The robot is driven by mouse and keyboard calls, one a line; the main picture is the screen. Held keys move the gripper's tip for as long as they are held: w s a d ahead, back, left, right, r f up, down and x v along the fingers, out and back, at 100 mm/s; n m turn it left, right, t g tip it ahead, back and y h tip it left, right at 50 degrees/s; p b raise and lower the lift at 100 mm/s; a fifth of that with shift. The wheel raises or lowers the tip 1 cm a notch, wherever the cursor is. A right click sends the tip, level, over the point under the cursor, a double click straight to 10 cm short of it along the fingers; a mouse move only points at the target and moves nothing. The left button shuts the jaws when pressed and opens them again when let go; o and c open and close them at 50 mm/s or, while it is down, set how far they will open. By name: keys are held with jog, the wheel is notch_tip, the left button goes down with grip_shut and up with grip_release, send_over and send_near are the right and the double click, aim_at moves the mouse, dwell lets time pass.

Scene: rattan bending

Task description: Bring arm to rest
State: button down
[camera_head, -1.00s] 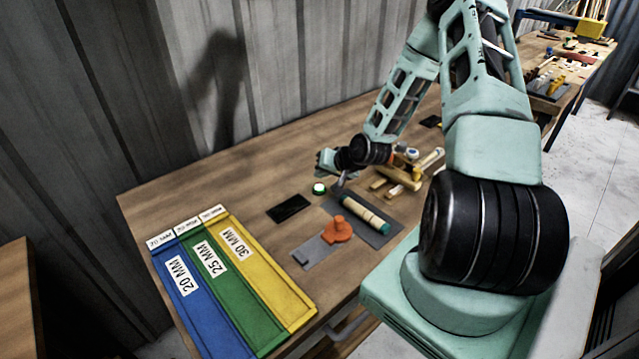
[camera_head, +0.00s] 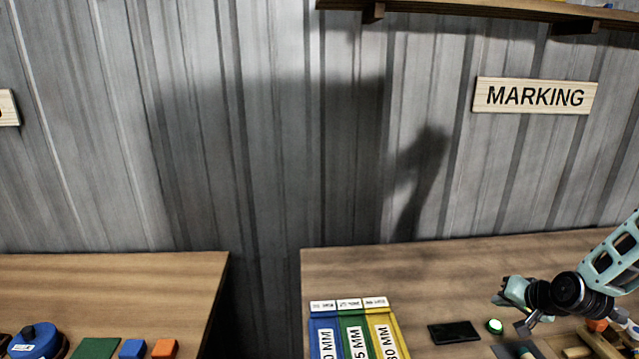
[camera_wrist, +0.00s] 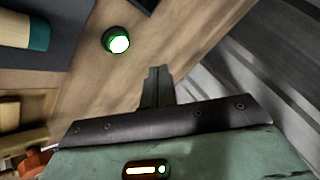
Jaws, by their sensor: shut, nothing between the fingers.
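My arm (camera_head: 612,262) reaches in from the right edge of the head view, over the marking table (camera_head: 420,266). My gripper (camera_head: 527,350) hangs low above the table, by the lit green button (camera_head: 495,326). In the wrist view my gripper (camera_wrist: 158,72) shows its fingers together and empty. The green button (camera_wrist: 117,41) lies to the upper left of the fingers there, apart from them. The fingertips are small and partly cut off in the head view.
Blue, green and yellow trays (camera_head: 352,328) and a black pad (camera_head: 453,332) lie on the table. Wooden pieces (camera_head: 600,345) sit under the arm. A second table (camera_head: 120,280) stands left, across a gap. A MARKING sign (camera_head: 535,95) hangs on the wall.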

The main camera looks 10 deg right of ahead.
jog(key=s+a+r+n+g+b, duration=0.1)
jog(key=s+a+r+n+g, duration=0.15)
jog(key=a, duration=0.65)
jog(key=s+a+r+n+g+y, duration=0.1)
jog(key=a+r+n, duration=0.3)
jog(key=a, duration=0.4)
jog(key=s+a+r+n+g+b, duration=0.1)
jog(key=s+a+r+n+g, duration=0.15)
jog(key=a, duration=0.65)
jog(key=s+a+r+n+g, duration=0.1)
jog(key=s+a+r+n, duration=0.1)
jog(key=s, duration=0.5)
jog(key=s+a+r+n+g+b, duration=0.1)
jog(key=s+a+r+n, duration=0.1)
jog(key=s+a, duration=0.3)
jog(key=s+a+r+n+h, duration=0.1)
jog(key=s+a+r, duration=0.3)
jog(key=s, duration=0.5)
jog(key=shift+s+a+n+g, duration=0.15)
jog(key=shift+s+n+g, duration=0.25)
jog(key=shift+n, duration=0.5)
